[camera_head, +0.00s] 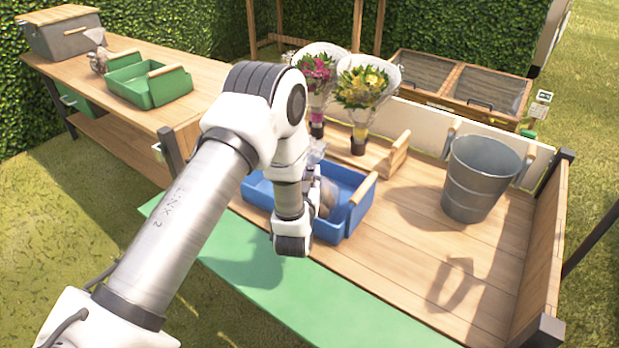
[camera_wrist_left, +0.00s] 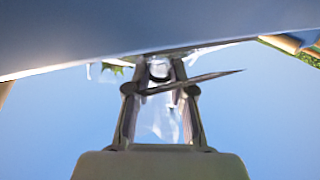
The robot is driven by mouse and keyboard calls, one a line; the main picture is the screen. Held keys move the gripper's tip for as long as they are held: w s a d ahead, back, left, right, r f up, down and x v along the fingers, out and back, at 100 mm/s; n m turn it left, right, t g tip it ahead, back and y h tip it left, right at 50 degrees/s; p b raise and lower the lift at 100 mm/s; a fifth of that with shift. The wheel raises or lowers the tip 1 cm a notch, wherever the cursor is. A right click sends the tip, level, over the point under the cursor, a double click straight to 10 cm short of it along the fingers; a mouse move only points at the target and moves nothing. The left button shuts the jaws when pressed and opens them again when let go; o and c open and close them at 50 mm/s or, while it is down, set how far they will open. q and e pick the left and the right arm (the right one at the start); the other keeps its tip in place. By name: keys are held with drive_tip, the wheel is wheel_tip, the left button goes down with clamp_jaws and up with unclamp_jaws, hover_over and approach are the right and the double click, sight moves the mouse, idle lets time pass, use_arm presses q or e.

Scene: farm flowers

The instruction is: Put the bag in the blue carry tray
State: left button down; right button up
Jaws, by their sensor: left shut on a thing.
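The blue carry tray (camera_head: 357,213) with wooden handles sits on the wooden bench, partly hidden behind my left arm. A clear bag with brownish contents (camera_head: 327,196) shows at the tray, just behind my left wrist. In the left wrist view my left gripper (camera_wrist_left: 160,72) is shut on the bag's clear plastic (camera_wrist_left: 160,120), with the tray's blue surface (camera_wrist_left: 60,130) filling the background. In the head view the fingers are mostly hidden by the arm. I cannot tell whether the bag rests on the tray floor. My right gripper is out of view.
Two wrapped bouquets, pink (camera_head: 318,75) and yellow (camera_head: 362,90), stand behind the tray near a wooden carrier (camera_head: 399,158). A metal bucket (camera_head: 480,178) stands right, with clear bench before it. A green tray (camera_head: 150,88) and another bag (camera_head: 99,58) are on the left table.

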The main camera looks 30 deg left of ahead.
use_arm(q)
drive_tip(key=shift+r, duration=0.15)
drive_tip(key=c, duration=1)
unclamp_jaws()
drive_tip(key=shift+f, duration=0.2)
drive_tip(key=shift+r, duration=0.1)
drive_tip(key=shift+s+d+r, duration=0.1)
drive_tip(key=shift+s, duration=0.1)
drive_tip(key=p+v, duration=0.1)
drive_tip(key=v, duration=1)
drive_tip(key=shift+s+d, duration=0.1)
drive_tip(key=shift+s, duration=0.25)
